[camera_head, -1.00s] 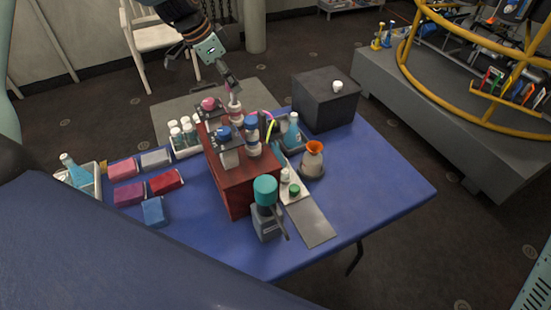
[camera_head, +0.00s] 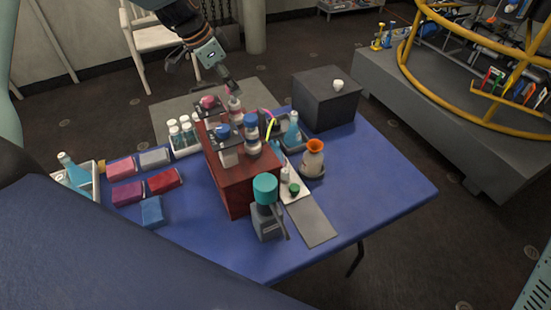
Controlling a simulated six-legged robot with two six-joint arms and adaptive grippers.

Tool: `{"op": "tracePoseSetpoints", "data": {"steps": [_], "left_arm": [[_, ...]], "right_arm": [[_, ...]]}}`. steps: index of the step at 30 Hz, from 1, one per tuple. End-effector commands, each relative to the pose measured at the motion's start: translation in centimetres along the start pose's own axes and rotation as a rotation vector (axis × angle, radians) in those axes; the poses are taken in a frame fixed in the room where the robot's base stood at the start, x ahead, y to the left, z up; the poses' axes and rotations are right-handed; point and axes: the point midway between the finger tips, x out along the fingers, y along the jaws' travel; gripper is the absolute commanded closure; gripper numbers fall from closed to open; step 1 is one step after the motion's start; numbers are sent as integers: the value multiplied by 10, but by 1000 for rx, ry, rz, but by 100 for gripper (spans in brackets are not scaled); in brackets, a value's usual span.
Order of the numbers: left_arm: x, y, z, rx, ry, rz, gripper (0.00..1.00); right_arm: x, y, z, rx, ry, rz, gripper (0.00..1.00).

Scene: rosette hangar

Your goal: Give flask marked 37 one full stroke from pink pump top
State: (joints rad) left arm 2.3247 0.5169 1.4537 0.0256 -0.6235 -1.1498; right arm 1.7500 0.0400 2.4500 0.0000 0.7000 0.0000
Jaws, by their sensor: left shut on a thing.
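A dark red stand (camera_head: 238,188) on the blue table carries small pumps and flasks. The pink pump top (camera_head: 208,102) sits at its far left, with a blue pump top (camera_head: 222,131) nearer. A white flask with pink (camera_head: 235,105) stands beside the pink pump top, to its right. My left gripper (camera_head: 230,87) comes down from above and is shut at the top of this flask. The tips partly hide what they hold. White flasks with blue bands (camera_head: 251,133) stand nearer on the stand. Markings are too small to read. My right gripper is not in view.
A teal-topped grey device (camera_head: 266,205) stands in front of the stand. An orange-rimmed vase (camera_head: 313,158), a tray with a blue bottle (camera_head: 292,130) and a dark box (camera_head: 326,99) are to the right. White-capped bottles (camera_head: 180,133) stand at left. The table's right side is clear.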

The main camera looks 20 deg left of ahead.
Motion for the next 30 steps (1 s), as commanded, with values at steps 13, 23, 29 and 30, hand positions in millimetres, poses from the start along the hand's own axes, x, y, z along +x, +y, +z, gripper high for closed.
{"op": "tracePoseSetpoints", "data": {"steps": [13, 23, 29, 30], "left_arm": [[9, 1, 5, 1, -3, 3, 89], [12, 1, 6, 1, -3, 3, 89], [12, 1, 6, 1, -3, 3, 59], [12, 1, 6, 1, -2, 3, 55]], "right_arm": [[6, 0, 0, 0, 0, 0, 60], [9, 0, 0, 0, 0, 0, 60], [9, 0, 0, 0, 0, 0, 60], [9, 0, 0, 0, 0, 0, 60]]}}
